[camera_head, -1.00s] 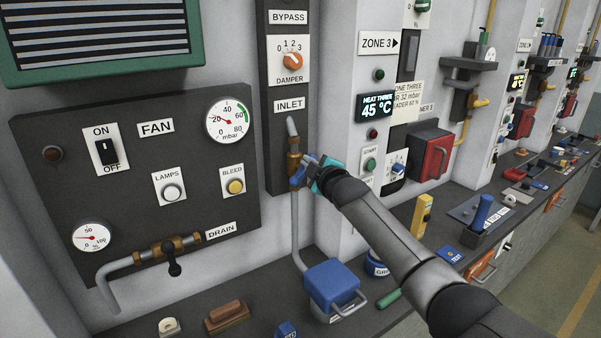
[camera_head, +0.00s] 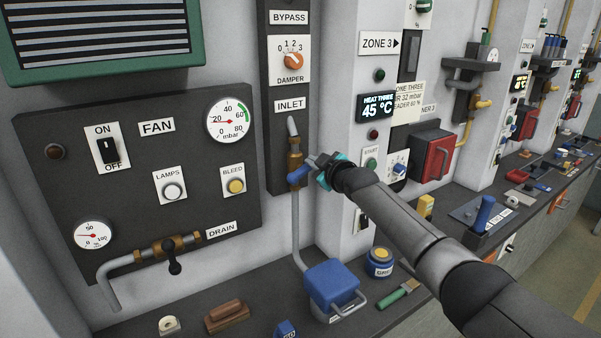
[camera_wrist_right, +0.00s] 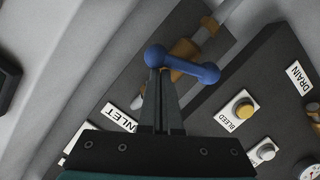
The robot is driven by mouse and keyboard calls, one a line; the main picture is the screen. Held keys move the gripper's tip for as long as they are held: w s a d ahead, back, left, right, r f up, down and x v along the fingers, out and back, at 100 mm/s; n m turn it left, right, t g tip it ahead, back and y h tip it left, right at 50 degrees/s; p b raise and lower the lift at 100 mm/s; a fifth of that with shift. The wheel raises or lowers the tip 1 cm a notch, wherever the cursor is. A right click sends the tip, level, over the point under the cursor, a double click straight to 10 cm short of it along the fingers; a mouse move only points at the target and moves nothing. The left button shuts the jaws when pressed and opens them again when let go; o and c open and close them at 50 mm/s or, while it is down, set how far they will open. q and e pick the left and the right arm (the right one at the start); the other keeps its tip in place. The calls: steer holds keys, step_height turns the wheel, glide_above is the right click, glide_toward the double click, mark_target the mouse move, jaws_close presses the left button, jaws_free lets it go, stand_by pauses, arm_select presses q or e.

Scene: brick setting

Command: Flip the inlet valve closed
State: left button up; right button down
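The inlet valve has a brass body (camera_head: 294,156) on a vertical grey pipe below the INLET label. Its blue handle (camera_head: 297,175) lies roughly across the pipe in the head view. In the right wrist view the blue handle (camera_wrist_right: 183,65), with rounded ends, also crosses the pipe, just beyond my fingertips. My right gripper (camera_head: 311,163) is beside the valve, on its right. In the wrist view its two dark fingers (camera_wrist_right: 162,75) are together, with no object visible between them. Whether the tips touch the handle is unclear. My left gripper is out of view.
The fan panel (camera_head: 220,255) with gauges, buttons and a drain valve (camera_head: 168,248) is to the left. A blue box (camera_head: 333,285) stands on the bench below the pipe. A blue tin (camera_head: 380,262) and a green-handled brush (camera_head: 397,294) lie right of it.

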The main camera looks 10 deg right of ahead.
steer(key=shift+w+d+f+m+b, duration=0.1)
steer(key=shift+d+f+m+b, duration=0.2)
steer(key=shift+m+b, duration=0.3)
steer(key=shift+w+d+b, duration=0.1)
steer(key=shift+d+b, duration=0.05)
steer(key=shift+b, duration=0.25)
stand_by(0.7)
stand_by(0.5)
steer(key=s+r+p, duration=0.3)
steer(key=s+r, duration=0.2)
steer(key=s, duration=0.5)
steer(key=shift+s+d+r, duration=0.15)
steer(key=shift+d+r, duration=0.05)
steer(key=shift+r, duration=0.15)
stand_by(0.6)
